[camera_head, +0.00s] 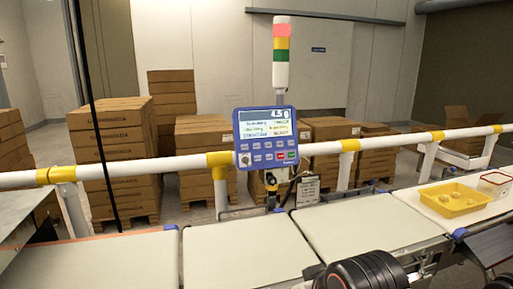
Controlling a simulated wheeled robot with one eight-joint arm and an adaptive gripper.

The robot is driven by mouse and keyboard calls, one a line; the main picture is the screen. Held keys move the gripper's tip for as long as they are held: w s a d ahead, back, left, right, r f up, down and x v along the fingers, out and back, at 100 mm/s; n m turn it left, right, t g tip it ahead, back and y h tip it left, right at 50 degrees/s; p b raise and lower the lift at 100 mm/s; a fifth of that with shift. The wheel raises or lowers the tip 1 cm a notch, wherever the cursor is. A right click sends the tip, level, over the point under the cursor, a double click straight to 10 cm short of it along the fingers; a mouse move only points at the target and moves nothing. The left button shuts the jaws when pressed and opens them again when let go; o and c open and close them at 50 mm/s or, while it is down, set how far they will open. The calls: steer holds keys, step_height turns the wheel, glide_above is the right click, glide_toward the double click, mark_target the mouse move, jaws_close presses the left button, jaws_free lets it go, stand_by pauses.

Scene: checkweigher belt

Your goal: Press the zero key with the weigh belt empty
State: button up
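The blue control panel (266,138) stands on a post behind the belts. Below are rows of small keys, with a red key (281,155) and a green key (292,155) at the right. I cannot read which is the zero key. The middle belt section (245,252) and its neighbours on either side are bare; I cannot tell which is the weigh belt. A black ribbed part of my arm shows at the bottom, well below the panel; its fingers cannot be made out.
A yellow tray (454,204) with small pale items and a clear red-rimmed container (494,184) sit on the far right section. A white rail (130,168) with yellow joints runs behind the belts. A red-yellow-green light tower (281,52) rises behind the panel. Stacked cartons (115,150) stand beyond.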

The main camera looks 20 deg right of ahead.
jaws_close()
stand_by(1.1)
